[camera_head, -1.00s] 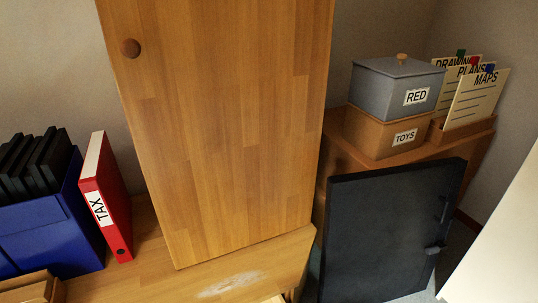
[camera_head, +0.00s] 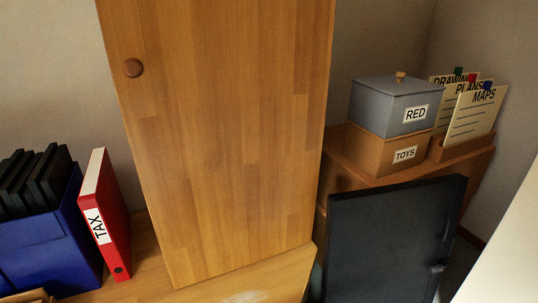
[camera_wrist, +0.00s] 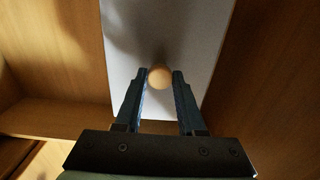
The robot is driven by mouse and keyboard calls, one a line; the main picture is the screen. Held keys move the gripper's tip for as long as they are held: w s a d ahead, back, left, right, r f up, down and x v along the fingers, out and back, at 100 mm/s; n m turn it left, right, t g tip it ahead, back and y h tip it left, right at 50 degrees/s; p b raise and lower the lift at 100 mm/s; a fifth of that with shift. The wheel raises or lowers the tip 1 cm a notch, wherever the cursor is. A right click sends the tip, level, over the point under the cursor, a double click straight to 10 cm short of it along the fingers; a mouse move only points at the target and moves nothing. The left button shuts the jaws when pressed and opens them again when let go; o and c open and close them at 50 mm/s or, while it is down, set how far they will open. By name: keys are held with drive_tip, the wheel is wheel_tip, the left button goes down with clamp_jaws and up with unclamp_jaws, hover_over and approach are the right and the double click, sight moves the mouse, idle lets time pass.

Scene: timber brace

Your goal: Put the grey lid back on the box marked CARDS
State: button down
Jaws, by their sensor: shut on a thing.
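In the wrist view my gripper (camera_wrist: 160,73) is shut on a round wooden knob (camera_wrist: 160,79). The knob is on a flat grey lid (camera_wrist: 192,35), which fills the middle of the picture between wooden surfaces. I cannot tell whether the lid is lifted or rests on something. No box marked CARDS shows. In the head view a grey box marked RED (camera_head: 390,108), with its own grey lid and a wooden knob, stands on a box marked TOYS (camera_head: 378,155). My gripper is not visible in the head view.
A wooden door with a knob (camera_head: 220,150) fills the middle of the head view. A red TAX binder (camera_head: 112,215) and blue holder (camera_head: 45,245) stand left. A dark panel (camera_head: 385,245) stands at the right, below folders (camera_head: 470,115). Wooden walls (camera_wrist: 265,70) flank my gripper.

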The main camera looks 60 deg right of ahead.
drive_tip(key=shift+f, duration=0.15)
unclamp_jaws()
idle(0.6)
wheel_tip(320, 180, up, 8)
drive_tip(key=p, duration=0.8)
idle(0.6)
